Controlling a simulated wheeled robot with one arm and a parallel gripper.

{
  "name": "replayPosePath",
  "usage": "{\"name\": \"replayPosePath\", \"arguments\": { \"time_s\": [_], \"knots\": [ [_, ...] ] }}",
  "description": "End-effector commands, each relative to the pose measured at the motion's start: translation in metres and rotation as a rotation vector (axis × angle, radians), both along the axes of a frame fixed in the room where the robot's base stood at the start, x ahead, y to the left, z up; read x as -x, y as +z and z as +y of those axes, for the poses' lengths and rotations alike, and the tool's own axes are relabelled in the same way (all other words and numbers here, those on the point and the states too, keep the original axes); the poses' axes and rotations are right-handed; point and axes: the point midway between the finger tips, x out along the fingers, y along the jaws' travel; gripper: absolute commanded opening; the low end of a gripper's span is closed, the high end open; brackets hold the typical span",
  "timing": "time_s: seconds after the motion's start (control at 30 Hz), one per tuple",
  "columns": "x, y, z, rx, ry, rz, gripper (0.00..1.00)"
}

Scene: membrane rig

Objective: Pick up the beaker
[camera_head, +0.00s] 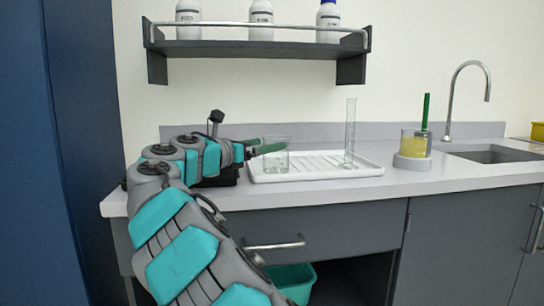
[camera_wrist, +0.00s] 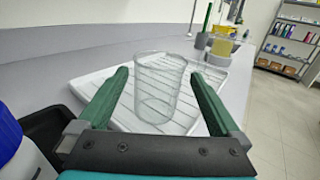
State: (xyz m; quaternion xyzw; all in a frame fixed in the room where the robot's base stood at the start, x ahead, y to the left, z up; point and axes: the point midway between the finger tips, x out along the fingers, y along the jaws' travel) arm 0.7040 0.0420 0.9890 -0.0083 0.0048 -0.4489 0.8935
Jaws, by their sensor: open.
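The clear, empty glass beaker (camera_head: 275,157) stands upright at the left part of the white ribbed tray (camera_head: 330,172) on the bench. In the wrist view the beaker (camera_wrist: 158,90) stands between the two green fingers of my gripper (camera_wrist: 158,97), one finger on each side. A gap shows between the beaker and the left finger, while the right finger is close to the glass; I cannot tell whether it touches. In the head view my gripper (camera_head: 268,149) reaches the beaker from the left. It is open and holds nothing.
A tall graduated cylinder (camera_head: 350,135) stands on the tray's right part. A shelf (camera_head: 258,47) with bottles hangs above.

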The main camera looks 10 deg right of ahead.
Motion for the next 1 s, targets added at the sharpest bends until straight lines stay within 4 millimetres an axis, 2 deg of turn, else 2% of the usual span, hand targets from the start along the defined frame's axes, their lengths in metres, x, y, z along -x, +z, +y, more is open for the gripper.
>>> {"name": "replayPosePath", "arguments": {
  "time_s": [0.37, 0.63, 0.9, 1.0],
  "knots": [
    [-0.019, 0.002, -0.026, 0.005, -0.003, 0.001, 1.00],
    [-0.042, 0.001, -0.057, 0.001, -0.006, 0.005, 1.00],
    [-0.045, 0.003, -0.061, 0.003, -0.003, 0.003, 1.00],
    [-0.045, 0.003, -0.060, 0.003, -0.003, 0.002, 0.90]
  ]
}}
